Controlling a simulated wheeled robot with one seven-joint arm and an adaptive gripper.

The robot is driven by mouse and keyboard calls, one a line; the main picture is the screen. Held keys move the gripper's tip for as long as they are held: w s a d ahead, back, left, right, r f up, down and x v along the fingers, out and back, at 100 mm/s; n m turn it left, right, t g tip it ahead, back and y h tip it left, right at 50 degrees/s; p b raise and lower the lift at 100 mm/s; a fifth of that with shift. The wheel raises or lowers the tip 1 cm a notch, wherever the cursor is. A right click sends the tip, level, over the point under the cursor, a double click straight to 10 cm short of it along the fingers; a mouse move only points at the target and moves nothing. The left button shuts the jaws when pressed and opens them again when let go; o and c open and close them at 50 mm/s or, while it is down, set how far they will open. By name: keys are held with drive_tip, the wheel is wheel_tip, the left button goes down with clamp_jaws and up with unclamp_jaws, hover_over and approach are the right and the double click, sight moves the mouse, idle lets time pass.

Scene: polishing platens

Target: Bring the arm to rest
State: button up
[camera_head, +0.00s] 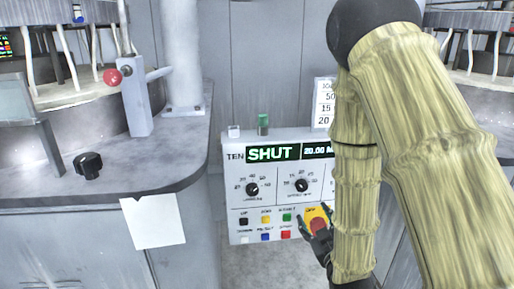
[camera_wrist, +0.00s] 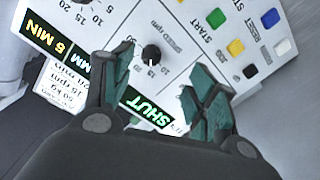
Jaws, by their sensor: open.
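My arm, in a yellowish ribbed cover, reaches down the right side of the head view. My gripper (camera_head: 318,238) is at its lower end, in front of the control panel (camera_head: 240,215), overlapping its lower right beside a yellow-and-red switch (camera_head: 316,217). In the wrist view the two teal-padded fingers of my gripper (camera_wrist: 162,78) are open with nothing between them but the panel face behind. A black knob (camera_wrist: 151,53) shows between and beyond the fingertips. Whether the fingers touch the panel I cannot tell.
The panel's display (camera_head: 272,153) reads SHUT. A grey bench (camera_head: 110,170) at left carries a black knob (camera_head: 89,165) and a post with a red ball (camera_head: 112,77). A white sheet (camera_head: 153,221) hangs at its edge. Floor shows below the panel.

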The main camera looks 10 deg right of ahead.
drive_tip(key=s+f+m+g, duration=0.2)
drive_tip(key=s+f+g, duration=0.3)
drive_tip(key=f, duration=0.8)
drive_tip(key=s+f+m+g, duration=0.1)
drive_tip(key=s+f+g, duration=0.3)
drive_tip(key=s+f, duration=0.55)
drive_tip(key=s+f+m+g, duration=0.3)
drive_tip(key=s+f+g, duration=0.5)
drive_tip(key=s+f, duration=1.15)
wheel_tip(320, 180, up, 20)
drive_tip(key=s+p, duration=0.2)
drive_tip(key=p, duration=1.6)
drive_tip(key=shift+a+h, duration=0.15)
drive_tip(key=shift+h, duration=0.15)
drive_tip(key=shift+r, duration=0.1)
